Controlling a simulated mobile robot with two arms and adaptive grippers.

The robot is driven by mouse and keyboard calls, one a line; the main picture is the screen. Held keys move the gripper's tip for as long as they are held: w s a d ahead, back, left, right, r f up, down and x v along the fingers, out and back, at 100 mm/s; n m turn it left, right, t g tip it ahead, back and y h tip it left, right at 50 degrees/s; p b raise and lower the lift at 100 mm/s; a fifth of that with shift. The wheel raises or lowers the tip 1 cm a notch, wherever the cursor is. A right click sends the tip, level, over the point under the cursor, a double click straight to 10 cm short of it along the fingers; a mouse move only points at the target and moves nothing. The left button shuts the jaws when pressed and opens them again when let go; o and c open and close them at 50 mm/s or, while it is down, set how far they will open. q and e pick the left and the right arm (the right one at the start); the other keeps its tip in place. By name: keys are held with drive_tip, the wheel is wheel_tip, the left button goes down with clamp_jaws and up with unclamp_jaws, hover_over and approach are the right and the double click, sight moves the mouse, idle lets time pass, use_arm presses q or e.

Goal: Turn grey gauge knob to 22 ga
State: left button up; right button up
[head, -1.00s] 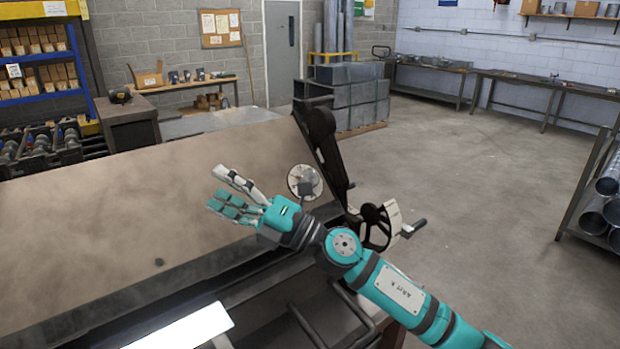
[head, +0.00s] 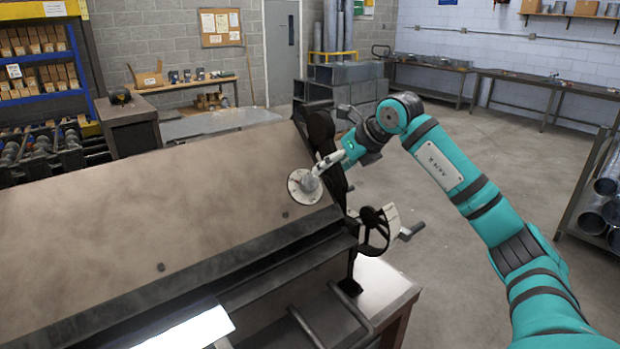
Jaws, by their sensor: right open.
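The grey gauge knob (head: 309,183) sits on a round pale dial plate (head: 297,194) at the right end of the brown sloped machine panel. The dial's markings are too small to read, so its setting cannot be told. My right gripper (head: 324,164) comes in from the upper right with its fingers pointing down-left at the knob. It is open. A pale finger reaches the knob's upper edge; whether it touches cannot be told. The other fingers are partly hidden. My left gripper is not in view.
A black handwheel (head: 374,230) with a crank handle stands right of the dial. A dark machine arm (head: 322,135) rises behind my gripper. A bright sheet (head: 188,328) lies at the front. The floor at right is open, before a rack of round ducts (head: 596,220).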

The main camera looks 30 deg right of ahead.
sight(311, 181)
drive_tip(key=p+x, duration=0.3)
drive_tip(key=x, duration=0.6)
drive_tip(key=shift+w+a+f+p, duration=0.1)
drive_tip(key=shift+w+f+p, duration=0.1)
drive_tip(key=shift+w+p, duration=0.15)
drive_tip(key=shift+w+f, duration=0.45)
drive_tip(key=shift+f, duration=0.15)
drive_tip(key=c, duration=1.2)
